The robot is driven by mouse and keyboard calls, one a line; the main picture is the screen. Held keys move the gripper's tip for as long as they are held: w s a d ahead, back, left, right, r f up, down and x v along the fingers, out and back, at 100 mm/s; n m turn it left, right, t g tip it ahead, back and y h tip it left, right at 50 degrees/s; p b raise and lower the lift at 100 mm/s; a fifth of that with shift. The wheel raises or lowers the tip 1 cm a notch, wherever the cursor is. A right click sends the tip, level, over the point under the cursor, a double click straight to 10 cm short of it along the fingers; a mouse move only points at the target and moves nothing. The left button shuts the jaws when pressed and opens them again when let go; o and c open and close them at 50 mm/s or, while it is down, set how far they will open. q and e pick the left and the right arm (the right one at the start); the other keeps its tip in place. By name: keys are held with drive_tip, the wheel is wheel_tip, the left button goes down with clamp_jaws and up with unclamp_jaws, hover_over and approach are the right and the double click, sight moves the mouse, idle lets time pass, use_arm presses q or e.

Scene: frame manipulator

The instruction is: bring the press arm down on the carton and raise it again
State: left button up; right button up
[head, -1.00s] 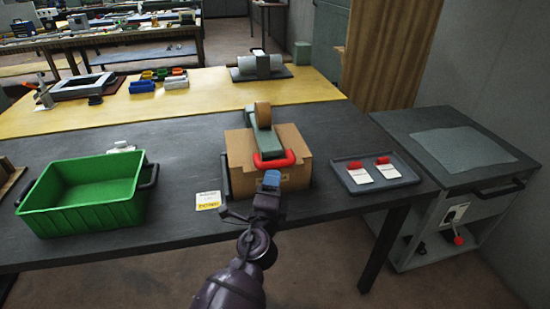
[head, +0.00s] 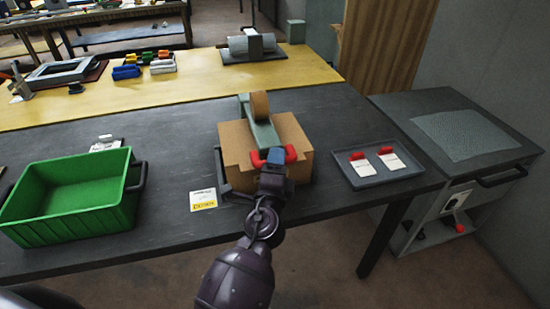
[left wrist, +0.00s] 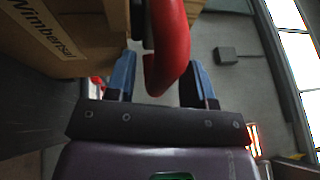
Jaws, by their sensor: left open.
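A brown cardboard carton (head: 238,153) sits on the dark table, and its printed side (left wrist: 52,35) shows in the left wrist view. A grey-green press arm (head: 262,132) with a tan roll (head: 260,105) lies over the carton's top. Its red handle (head: 291,154) is at the near end. My left gripper (head: 273,164) is at the handle, its blue fingers covering the handle's middle. In the left wrist view, the red handle (left wrist: 172,40) hangs between the two open fingers (left wrist: 162,82), with gaps visible on both sides. My right gripper is not in view.
A green crate (head: 70,212) stands left on the table, with a label card (head: 203,199) between it and the carton. A grey tray (head: 368,181) with red-topped cards lies to the right. A grey cabinet (head: 400,110) stands beyond the table's right edge.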

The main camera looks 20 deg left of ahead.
use_arm(q)
clamp_jaws()
idle(0.3)
